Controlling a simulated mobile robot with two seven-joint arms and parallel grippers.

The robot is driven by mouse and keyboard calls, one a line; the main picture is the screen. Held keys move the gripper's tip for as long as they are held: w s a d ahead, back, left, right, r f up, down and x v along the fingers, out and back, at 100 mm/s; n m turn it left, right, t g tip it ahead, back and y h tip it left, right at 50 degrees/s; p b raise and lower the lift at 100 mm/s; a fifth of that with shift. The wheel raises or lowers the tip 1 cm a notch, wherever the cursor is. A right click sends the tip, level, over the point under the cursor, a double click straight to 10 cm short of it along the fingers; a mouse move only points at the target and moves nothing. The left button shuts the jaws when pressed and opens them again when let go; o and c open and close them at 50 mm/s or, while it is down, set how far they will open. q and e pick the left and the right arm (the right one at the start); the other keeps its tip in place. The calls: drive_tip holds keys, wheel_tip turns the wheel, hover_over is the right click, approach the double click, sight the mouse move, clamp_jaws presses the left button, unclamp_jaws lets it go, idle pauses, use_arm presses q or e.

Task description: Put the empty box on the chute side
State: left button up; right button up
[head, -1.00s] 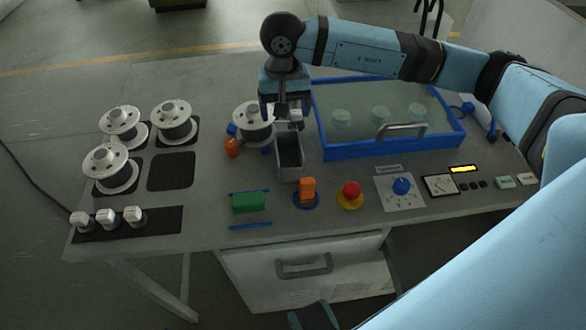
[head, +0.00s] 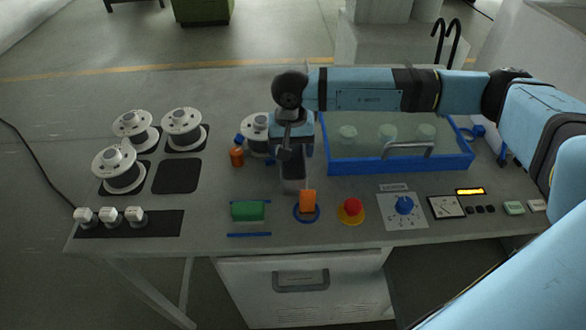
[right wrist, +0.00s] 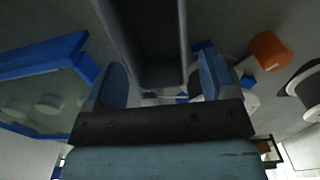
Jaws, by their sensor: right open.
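The empty box is a narrow grey open-topped bin (head: 294,184) on the bench, left of the blue-rimmed tank. Its upper part is hidden by my right gripper (head: 293,160) in the head view. In the right wrist view the box (right wrist: 147,50) shows its dark hollow inside, and its end lies between the two spread fingers of my right gripper (right wrist: 162,78). The right gripper is open and over the box's far end; I cannot tell whether the fingers touch it. My left gripper is out of view. I cannot make out a labelled chute.
The blue tank (head: 400,166) stands close on the right. A spool (head: 257,134) and an orange piece (head: 237,157) are close on the left. A green block (head: 248,211), orange switch (head: 308,202) and red button (head: 352,208) line the front. A dark square pad (head: 177,176) is bare.

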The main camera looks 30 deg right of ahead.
sight(293, 168)
drive_tip(key=f, duration=0.3)
drive_tip(key=f+p, duration=0.1)
drive_tip(key=f, duration=0.1)
drive_tip(key=shift+w+d, duration=0.1)
drive_tip(key=shift+d, duration=0.15)
drive_tip(key=c, duration=0.8)
